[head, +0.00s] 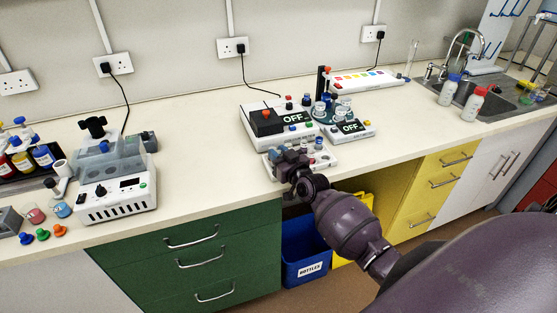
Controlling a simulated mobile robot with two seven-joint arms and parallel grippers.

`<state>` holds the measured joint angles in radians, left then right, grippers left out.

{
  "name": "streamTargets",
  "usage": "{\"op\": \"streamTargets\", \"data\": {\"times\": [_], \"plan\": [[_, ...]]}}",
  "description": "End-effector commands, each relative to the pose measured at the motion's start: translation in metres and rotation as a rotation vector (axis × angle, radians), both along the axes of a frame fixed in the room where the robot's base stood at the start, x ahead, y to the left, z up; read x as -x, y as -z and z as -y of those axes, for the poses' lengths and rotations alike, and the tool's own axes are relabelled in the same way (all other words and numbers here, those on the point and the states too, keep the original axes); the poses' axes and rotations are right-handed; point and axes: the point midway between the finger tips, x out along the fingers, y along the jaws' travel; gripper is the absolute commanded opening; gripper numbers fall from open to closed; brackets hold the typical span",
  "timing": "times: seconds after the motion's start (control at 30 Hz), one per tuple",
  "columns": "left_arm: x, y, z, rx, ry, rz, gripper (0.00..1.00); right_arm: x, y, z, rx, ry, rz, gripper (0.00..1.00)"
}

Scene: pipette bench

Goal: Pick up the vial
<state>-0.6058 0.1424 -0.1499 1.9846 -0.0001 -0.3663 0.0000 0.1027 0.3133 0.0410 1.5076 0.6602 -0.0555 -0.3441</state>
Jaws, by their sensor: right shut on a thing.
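My right gripper (285,158) is over the left part of a white vial rack (327,161) at the bench's front edge. It is shut on a vial, which its dark fingers and wrist mostly hide. I cannot tell whether that vial is still seated in the rack or lifted. Other small vials (318,143) with coloured caps stand upright in the rack, just right of the gripper. My left gripper is not in view.
Two devices with OFF displays (292,118) (350,127) stand right behind the rack. A white device with a clear lid (116,200) is at left. White bottles (473,104) stand by the sink (513,100). The bench between the left device and the rack is clear.

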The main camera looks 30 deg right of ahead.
Motion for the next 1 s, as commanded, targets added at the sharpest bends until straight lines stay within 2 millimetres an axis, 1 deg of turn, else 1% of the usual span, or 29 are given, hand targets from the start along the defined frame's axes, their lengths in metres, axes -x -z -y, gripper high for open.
{"op": "streamTargets", "data": {"times": [0.03,0.3,0.5,0.6,0.8,1.0], "plan": [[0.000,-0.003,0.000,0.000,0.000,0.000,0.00,0.000,-0.014,-0.001,-0.003,0.000,0.005,0.03],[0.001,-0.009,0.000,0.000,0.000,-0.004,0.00,0.000,-0.084,0.000,-0.001,0.000,0.006,0.03],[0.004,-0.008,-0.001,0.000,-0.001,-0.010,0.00,0.000,-0.129,0.000,0.000,0.000,0.005,0.03],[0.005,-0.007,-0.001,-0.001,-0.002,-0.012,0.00,0.000,-0.147,0.000,0.000,0.000,0.003,0.03],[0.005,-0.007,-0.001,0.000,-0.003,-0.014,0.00,0.000,-0.167,0.000,0.000,0.000,0.001,0.03],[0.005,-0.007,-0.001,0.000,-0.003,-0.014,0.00,0.000,-0.173,0.000,0.000,0.000,0.000,0.03]]}}
